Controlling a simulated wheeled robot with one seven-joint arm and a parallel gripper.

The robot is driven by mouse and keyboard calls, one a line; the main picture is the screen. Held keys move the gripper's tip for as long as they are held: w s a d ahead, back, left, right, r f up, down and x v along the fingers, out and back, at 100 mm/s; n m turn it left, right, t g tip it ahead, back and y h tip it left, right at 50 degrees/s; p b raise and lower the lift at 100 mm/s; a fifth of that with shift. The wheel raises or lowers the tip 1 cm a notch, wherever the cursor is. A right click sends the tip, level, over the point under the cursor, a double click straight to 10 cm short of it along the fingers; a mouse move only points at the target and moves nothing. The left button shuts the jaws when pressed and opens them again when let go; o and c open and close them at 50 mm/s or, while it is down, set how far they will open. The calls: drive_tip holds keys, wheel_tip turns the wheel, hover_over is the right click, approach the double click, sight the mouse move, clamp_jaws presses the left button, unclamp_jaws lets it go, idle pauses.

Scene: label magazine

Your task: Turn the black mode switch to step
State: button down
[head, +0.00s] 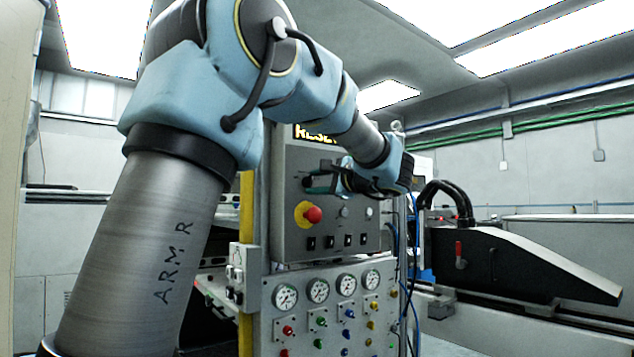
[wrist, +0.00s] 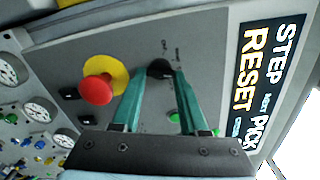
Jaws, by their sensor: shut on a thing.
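The black mode switch (wrist: 160,68) is a round dark knob on the grey control panel (wrist: 205,60), with small dark labels beside it too small to read. My gripper (wrist: 160,73) has its two teal fingertips closed on either side of the knob. In the head view my gripper (head: 312,183) reaches the upper part of the panel from the right, and the switch is hidden behind it. I cannot tell which label the knob points to. A display (wrist: 262,85) shows lit words including STEP, RESET and PICK.
A red mushroom button (wrist: 97,89) on a yellow disc sits close to my gripper; it also shows in the head view (head: 313,214). A green button (wrist: 173,116) lies between my fingers in the picture. Several gauges (head: 318,290) and coloured knobs fill the lower panel.

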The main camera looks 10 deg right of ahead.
drive_tip(key=shift+m, duration=0.6)
drive_tip(key=shift+c, duration=2.2)
unclamp_jaws()
drive_tip(key=b+v, duration=0.1)
drive_tip(key=v, duration=0.9)
drive_tip(key=shift+s+d+b, duration=0.2)
drive_tip(key=shift+s+b, duration=0.1)
drive_tip(key=shift+s, duration=0.05)
